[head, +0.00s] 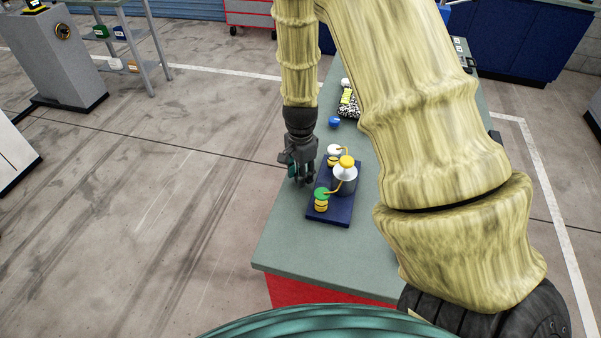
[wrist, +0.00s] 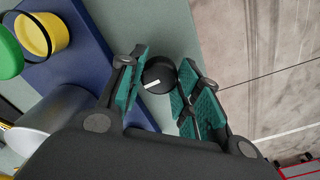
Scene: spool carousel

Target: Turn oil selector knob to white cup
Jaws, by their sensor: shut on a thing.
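The selector knob (wrist: 158,76) is black and round with a white mark, which sits on its left side in the wrist view. My gripper (wrist: 159,84) has its teal pads on both sides of the knob and is shut on it. In the head view my gripper (head: 298,172) is at the left edge of the blue base (head: 338,211) and the knob is hidden. A silver can (head: 346,184) with a yellow top stands on the base. The white-topped cup (head: 334,150) is at the far end, the green-topped cup (head: 321,193) at the near end. Yellow spouts run toward both cups.
The base rests on a grey-green bench (head: 283,245). A blue ball-like object (head: 334,122) and a black-and-white patterned item (head: 349,105) lie farther back. My arm covers the bench's right side. Open floor lies left of the bench.

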